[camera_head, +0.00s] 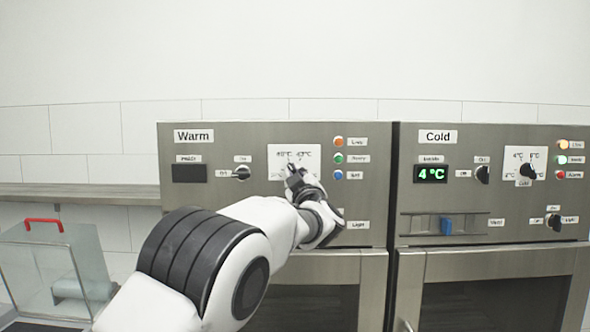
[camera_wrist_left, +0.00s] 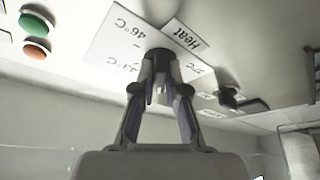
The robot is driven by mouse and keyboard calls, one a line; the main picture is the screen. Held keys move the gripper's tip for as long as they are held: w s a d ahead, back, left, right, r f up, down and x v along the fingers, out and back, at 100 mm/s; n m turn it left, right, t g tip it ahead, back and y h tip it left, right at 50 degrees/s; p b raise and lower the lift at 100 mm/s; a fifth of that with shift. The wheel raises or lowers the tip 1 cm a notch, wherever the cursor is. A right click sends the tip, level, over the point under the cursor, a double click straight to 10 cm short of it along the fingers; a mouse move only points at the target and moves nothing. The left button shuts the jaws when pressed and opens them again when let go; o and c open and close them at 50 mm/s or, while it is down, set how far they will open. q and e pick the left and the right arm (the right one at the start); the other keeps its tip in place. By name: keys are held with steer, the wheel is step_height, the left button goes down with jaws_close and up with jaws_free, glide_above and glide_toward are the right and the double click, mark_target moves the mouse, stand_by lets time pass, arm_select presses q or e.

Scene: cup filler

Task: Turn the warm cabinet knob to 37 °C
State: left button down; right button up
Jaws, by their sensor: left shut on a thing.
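The warm cabinet (camera_head: 230,214) is the left steel cabinet, labelled "Warm". Its white dial plate (camera_head: 312,152) has temperature marks, too small to read surely in the head view. In the wrist view the plate (camera_wrist_left: 108,42) shows "46°C" and a "Heat" label. My left gripper (camera_head: 292,173) is at the plate, its fingers (camera_wrist_left: 160,68) shut on the dark temperature knob (camera_wrist_left: 160,53). The fingers hide most of the knob, so I cannot tell its pointer's setting. The warm display (camera_head: 189,173) is dark. My right gripper is not in view.
An on/off knob (camera_head: 241,172) is left of the plate; orange, green and blue lamps (camera_head: 338,158) are right. The cold cabinet (camera_head: 480,262) stands beside, its display (camera_head: 431,174) reading 4 °C. A clear box (camera_head: 45,262) with a red handle is at lower left.

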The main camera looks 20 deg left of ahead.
arm_select(q)
steer(key=shift+d+r+n+g+p, duration=0.1)
steer(key=shift+n+g+p, duration=0.8)
steer(key=shift+n, duration=1)
steer(key=shift+r+n+g+p, duration=0.1)
steer(key=shift+n+g+p, duration=0.45)
steer(key=shift+n+p, duration=1)
steer(key=shift+d+n+g+p, duration=0.1)
steer(key=shift+n+g+p, duration=0.6)
steer(key=shift+n, duration=1.55)
steer(key=shift+g+y, duration=0.25)
steer(key=shift+y, duration=0.05)
steer(key=c, duration=1.2)
jaws_free()
steer(key=shift+a, duration=0.1)
steer(key=shift+r, duration=0.1)
